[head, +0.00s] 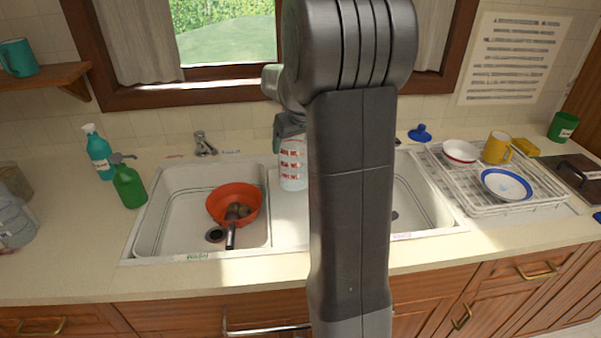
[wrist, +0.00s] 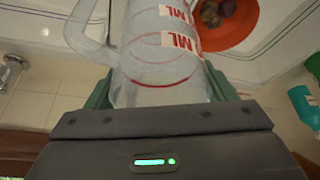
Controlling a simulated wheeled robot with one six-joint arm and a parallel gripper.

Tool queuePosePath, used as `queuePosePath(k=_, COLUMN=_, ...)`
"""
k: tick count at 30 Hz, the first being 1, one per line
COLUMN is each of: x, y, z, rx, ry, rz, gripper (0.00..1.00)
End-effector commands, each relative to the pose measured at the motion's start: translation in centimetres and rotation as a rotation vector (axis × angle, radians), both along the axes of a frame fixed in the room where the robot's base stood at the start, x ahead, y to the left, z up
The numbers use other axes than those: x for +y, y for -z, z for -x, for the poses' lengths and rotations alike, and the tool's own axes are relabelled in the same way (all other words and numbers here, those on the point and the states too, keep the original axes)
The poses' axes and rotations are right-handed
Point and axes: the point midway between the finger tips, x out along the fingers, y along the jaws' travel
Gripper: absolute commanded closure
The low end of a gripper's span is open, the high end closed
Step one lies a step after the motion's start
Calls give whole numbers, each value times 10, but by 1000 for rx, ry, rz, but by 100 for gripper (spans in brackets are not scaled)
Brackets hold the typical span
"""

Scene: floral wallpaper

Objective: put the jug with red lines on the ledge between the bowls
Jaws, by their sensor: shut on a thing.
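The jug with red lines (head: 293,172) is a clear, whitish measuring jug with red marks, upright in the head view. It fills the middle of the wrist view (wrist: 160,65), its handle to the left. My gripper (head: 290,134) is shut on the jug, with a green finger on each side of it in the wrist view (wrist: 162,92). The ledge between the bowls (head: 288,218) is the pale strip between the two sink bowls. The jug appears over its back part; I cannot tell whether it touches. My arm hides part of the ledge and right bowl.
An orange colander (head: 222,193) with round items sits in the left bowl (head: 165,230). A tap (head: 204,144) stands behind it. Green (head: 129,187) and teal (head: 98,153) bottles stand left. A dish rack (head: 470,200) with crockery is right of the right bowl (head: 428,200).

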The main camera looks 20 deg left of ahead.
Motion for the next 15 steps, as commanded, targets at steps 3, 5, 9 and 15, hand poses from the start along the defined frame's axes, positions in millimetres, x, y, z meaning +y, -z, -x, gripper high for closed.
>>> queuePosePath(k=3, x=0, y=18, z=0, rx=1, ry=1, rz=0, gripper=62)
queuePosePath(k=5, x=0, y=23, z=0, rx=0, ry=1, rz=0, gripper=62)
queuePosePath(k=9, x=0, y=40, z=1, rx=3, ry=1, rz=1, gripper=62)
queuePosePath(k=15, x=0, y=62, z=0, rx=0, ry=0, rz=0, gripper=62)
